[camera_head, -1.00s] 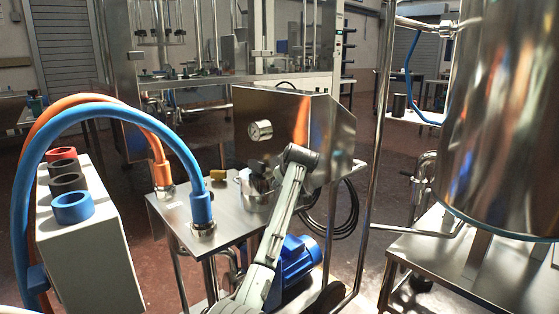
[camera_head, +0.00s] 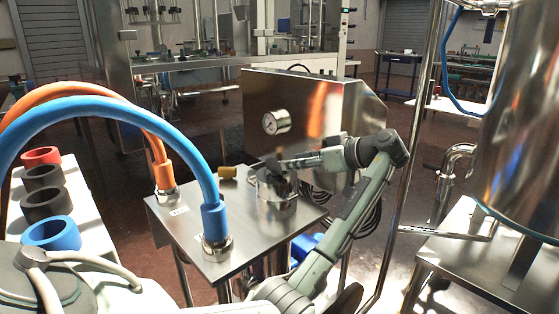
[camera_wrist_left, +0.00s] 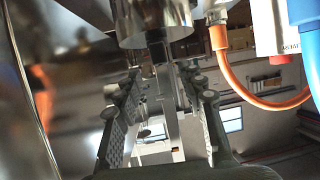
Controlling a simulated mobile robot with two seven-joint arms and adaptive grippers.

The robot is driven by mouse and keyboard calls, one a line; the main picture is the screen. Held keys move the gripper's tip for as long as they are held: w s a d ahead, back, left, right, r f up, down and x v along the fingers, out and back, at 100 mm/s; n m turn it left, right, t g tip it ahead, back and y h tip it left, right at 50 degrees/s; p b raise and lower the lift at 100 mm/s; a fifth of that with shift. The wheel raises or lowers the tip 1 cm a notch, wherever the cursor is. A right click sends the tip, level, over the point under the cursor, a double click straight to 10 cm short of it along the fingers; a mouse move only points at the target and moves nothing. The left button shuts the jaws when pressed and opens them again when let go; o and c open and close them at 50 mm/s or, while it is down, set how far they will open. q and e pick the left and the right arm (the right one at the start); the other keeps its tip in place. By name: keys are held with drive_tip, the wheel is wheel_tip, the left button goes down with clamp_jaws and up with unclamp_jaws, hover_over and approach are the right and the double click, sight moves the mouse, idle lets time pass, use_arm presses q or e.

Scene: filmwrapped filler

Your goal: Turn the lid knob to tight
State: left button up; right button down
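The small steel pot with its lid (camera_head: 276,190) stands on the steel cart top. Its dark lid knob (camera_head: 276,166) is partly hidden by my left gripper (camera_head: 288,163), which comes in level from the right at knob height. In the left wrist view the steel pot (camera_wrist_left: 155,22) appears at the top, with the dark knob (camera_wrist_left: 158,50) below it. The two fingers of my left gripper (camera_wrist_left: 163,85) stand apart with a gap between them, the knob near their tips. I cannot tell whether they touch it. My right gripper is not in view.
A steel cabinet with a gauge (camera_head: 276,122) stands right behind the pot. Thick blue (camera_head: 130,108) and orange (camera_head: 100,92) hoses arch over the cart top (camera_head: 185,225) at left. A large steel tank (camera_head: 520,150) stands at right, with an upright pole before it.

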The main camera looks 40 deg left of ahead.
sight(277, 161)
use_arm(q)
drive_tip(key=shift+s+a, duration=0.1)
drive_tip(key=shift+a, duration=0.15)
drive_tip(key=x, duration=0.6)
drive_tip(key=shift+f+p, duration=0.1)
drive_tip(key=shift+p, duration=0.2)
drive_tip(key=shift+a+f, duration=0.2)
drive_tip(key=shift+a, duration=0.25)
clamp_jaws()
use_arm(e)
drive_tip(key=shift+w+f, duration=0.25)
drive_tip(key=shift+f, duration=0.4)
